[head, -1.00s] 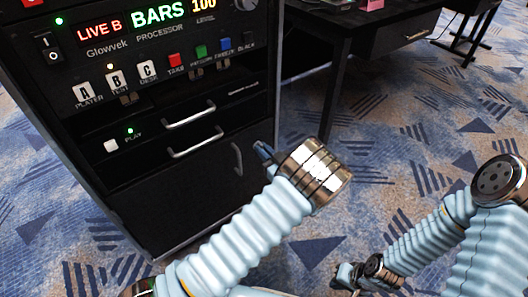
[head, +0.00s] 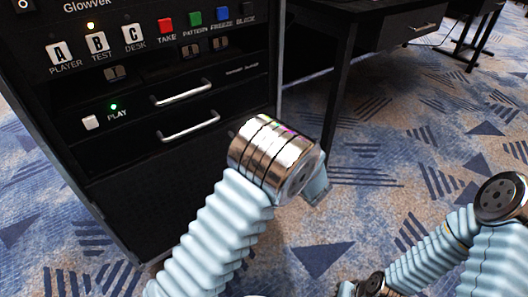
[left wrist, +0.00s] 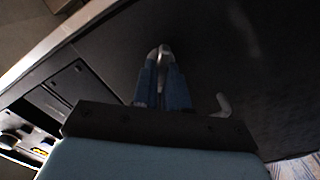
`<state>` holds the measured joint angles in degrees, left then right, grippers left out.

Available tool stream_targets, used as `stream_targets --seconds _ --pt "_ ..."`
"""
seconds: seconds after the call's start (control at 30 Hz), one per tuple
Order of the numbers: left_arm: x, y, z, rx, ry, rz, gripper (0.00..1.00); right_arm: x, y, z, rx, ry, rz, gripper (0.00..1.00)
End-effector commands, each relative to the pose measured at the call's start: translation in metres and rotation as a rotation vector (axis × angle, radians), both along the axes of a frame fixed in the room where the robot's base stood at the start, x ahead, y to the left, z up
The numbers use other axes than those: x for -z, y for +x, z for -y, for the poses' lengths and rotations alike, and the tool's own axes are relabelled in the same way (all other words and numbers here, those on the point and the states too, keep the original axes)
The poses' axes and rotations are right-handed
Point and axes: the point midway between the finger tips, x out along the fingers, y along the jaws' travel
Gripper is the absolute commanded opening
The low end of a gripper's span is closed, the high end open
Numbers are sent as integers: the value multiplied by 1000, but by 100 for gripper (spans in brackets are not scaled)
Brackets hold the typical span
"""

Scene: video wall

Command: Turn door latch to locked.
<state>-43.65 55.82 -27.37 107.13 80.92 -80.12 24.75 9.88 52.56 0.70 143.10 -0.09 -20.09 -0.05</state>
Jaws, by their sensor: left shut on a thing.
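The dark lower door (head: 170,195) of the equipment rack is closed, as far as I can see. My left wrist covers its right part in the head view, so the latch is hidden there. In the left wrist view, my left gripper (left wrist: 163,72) reaches to the dark door panel (left wrist: 225,50). Its blue fingers are shut on a small grey metal piece, apparently the latch (left wrist: 163,50). The latch's exact angle is hard to tell. A curved grey handle (left wrist: 223,104) stands to the right of the fingers. My right gripper (head: 348,289) is cut off at the bottom edge of the head view.
Two drawers with silver handles (head: 188,124) sit above the door, below a row of labelled buttons (head: 195,19). A black desk (head: 345,65) stands to the right of the rack. Patterned blue carpet (head: 420,150) is open at the right.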

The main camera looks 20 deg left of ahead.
Motion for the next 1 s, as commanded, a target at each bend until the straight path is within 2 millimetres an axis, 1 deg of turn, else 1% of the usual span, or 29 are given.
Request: stream_targets --seconds 0.03,0.1,0.3,0.7,1.0 --pt "6 0 -1 -1 -28 34 0 12 0 0 1 0 2 0" --pt "6 -1 -1 -2 -68 85 0 19 1 0 2 0 2 0" --pt "4 -1 -1 -2 -180 230 0 30 1 1 3 -2 6 0" --pt "4 -1 -1 -2 -350 445 0 32 2 1 5 -2 7 0" --pt "4 -1 -1 -2 -401 513 0 32 2 1 4 -2 8 0"
